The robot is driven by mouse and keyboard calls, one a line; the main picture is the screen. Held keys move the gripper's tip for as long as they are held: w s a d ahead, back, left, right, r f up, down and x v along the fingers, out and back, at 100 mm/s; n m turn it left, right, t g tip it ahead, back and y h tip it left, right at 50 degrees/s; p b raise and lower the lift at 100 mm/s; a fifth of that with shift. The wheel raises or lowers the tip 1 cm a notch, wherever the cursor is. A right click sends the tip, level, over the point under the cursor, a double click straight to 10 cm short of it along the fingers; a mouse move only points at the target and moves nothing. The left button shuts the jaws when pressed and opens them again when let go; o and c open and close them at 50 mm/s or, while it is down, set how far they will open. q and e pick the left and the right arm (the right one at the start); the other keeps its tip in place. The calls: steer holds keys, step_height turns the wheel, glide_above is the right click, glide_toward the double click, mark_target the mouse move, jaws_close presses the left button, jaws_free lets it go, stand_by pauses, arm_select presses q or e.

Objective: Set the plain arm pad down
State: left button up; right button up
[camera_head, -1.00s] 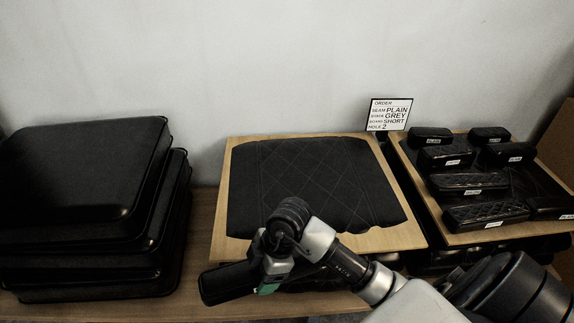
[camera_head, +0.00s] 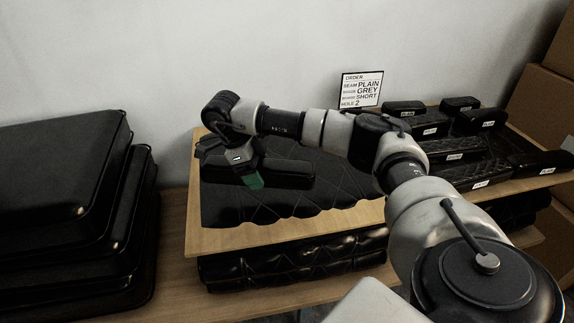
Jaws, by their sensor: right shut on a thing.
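My right gripper (camera_head: 246,176) points down over the left part of the wooden board with the quilted black pad. It is shut on the plain arm pad (camera_head: 286,176), a long black smooth block. The pad lies roughly level over the quilted black cover (camera_head: 250,206); I cannot tell whether it touches it. Part of the pad is hidden behind the gripper. My left gripper is not in view.
An order card (camera_head: 361,89) stands behind the board (camera_head: 222,243). A tray at right holds several labelled black pads (camera_head: 452,150). Stacked black cushions (camera_head: 60,180) stand at left. Rolled quilted pieces (camera_head: 300,262) lie under the board. Cardboard boxes (camera_head: 545,95) stand far right.

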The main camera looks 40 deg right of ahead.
steer(key=d+r+n+t+b, duration=0.1)
steer(key=d+r+n+b, duration=0.2)
steer(key=d, duration=0.4)
steer(key=p, duration=0.1)
glide_above(252, 208)
steer(key=a, duration=0.1)
steer(key=shift+n+h, duration=0.3)
steer(key=shift+h, duration=0.1)
steer(key=f, duration=0.4)
steer(key=w+f, duration=0.1)
steer(key=f, duration=0.1)
steer(key=shift+a+f, duration=0.15)
steer(key=shift+f, duration=0.25)
step_height(252, 208, down, 3)
steer(key=shift+s, duration=0.1)
steer(key=shift+f, duration=0.4)
steer(key=o, duration=1.2)
steer(key=shift+f, duration=0.1)
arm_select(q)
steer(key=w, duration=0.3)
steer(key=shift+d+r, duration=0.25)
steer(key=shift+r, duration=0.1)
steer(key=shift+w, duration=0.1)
